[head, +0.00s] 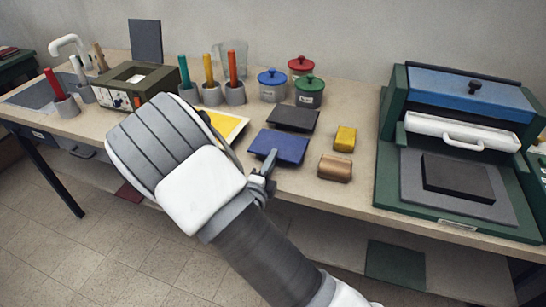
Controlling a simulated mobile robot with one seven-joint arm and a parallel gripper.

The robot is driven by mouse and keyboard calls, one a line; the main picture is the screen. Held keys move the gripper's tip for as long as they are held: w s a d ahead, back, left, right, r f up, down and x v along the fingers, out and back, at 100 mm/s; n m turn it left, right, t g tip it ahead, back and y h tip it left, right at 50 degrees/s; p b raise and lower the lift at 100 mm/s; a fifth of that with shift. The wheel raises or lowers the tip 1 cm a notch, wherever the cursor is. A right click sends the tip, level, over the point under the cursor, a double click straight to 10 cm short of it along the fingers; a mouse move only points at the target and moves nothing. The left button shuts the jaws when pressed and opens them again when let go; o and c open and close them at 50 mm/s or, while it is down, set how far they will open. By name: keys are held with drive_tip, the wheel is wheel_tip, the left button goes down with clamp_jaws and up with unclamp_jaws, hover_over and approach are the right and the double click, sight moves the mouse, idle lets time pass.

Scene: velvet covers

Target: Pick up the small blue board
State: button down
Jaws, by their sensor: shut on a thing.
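The small blue board (281,147) is a flat dark-blue rectangle near the middle of the table. My gripper (268,163) is at its near left edge, with its narrow grey jaws shut on that edge. Much of the gripper is hidden behind my white and grey arm. I cannot tell whether the board rests on the table or is slightly raised.
A black board (293,119) lies just behind the blue one. A yellow block (345,139) and brown block (335,168) are on the right. A yellow sheet (226,125) is behind my arm. Lidded pots (309,92) stand behind; a green press (391,185) is right.

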idle(0.3)
wheel_tip(320, 180, up, 3)
drive_tip(key=p, duration=0.3)
drive_tip(key=shift+f, duration=0.25)
drive_tip(key=s+a+r+p, duration=0.2)
drive_tip(key=s+p, duration=0.1)
drive_tip(key=s, duration=0.3)
drive_tip(key=s+a+r+p, duration=0.2)
drive_tip(key=s+r+p, duration=0.1)
drive_tip(key=s, duration=0.4)
drive_tip(key=shift+a+p, duration=0.4)
drive_tip(key=shift+p, duration=0.3)
